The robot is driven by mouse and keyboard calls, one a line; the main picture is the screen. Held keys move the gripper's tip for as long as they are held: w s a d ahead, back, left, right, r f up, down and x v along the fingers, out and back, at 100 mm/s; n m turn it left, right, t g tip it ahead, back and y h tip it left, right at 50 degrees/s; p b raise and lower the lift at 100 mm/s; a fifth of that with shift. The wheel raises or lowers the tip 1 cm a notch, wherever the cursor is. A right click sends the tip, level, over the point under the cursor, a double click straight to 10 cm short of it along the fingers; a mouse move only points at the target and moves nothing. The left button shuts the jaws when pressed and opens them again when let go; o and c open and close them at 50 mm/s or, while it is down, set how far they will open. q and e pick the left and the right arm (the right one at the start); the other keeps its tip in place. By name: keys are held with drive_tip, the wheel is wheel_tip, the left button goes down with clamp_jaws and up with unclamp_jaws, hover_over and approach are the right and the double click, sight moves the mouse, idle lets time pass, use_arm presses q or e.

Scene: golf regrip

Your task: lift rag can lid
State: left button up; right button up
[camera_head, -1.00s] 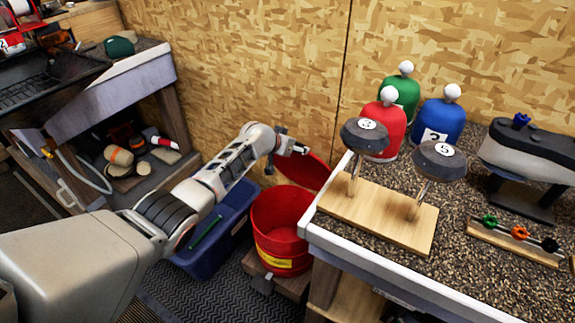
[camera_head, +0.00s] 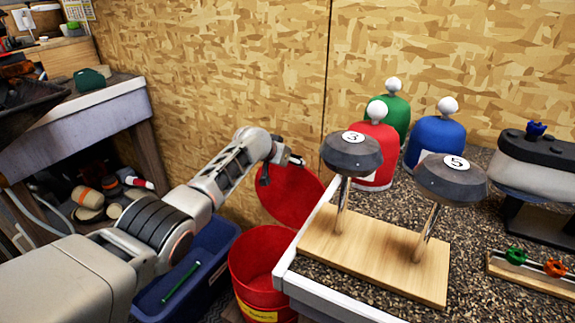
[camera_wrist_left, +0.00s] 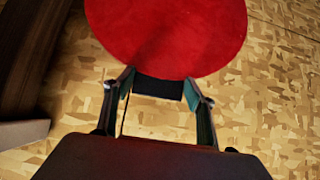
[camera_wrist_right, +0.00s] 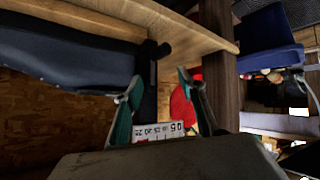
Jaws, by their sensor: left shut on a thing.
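The red rag can (camera_head: 262,262) stands open on the floor, left of the workbench. Its round red lid (camera_head: 290,196) is steeply tilted above the can's far side. My left gripper (camera_head: 288,160) is at the lid's upper edge. In the left wrist view its fingers (camera_wrist_left: 160,84) are closed on a black tab (camera_wrist_left: 158,89) at the edge of the lid (camera_wrist_left: 170,35). Whether the lid touches the can's rim is unclear. My right gripper (camera_wrist_right: 160,85) shows only in its wrist view, with fingers apart and nothing visible held.
The workbench (camera_head: 345,304) right of the can holds a wooden stand (camera_head: 380,262) with two golf clubs and red, green and blue headcovers. A blue bin (camera_head: 190,275) is left of the can. In the right wrist view, a wooden shelf and post are close to my gripper.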

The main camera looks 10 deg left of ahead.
use_arm(q)
drive_tip(key=shift+w+d+r, duration=0.15)
drive_tip(key=shift+r, duration=0.2)
drive_tip(key=o, duration=1.4)
drive_tip(key=shift+o, duration=1)
drive_tip(key=v, duration=1.2)
drive_tip(key=shift+f, duration=0.15)
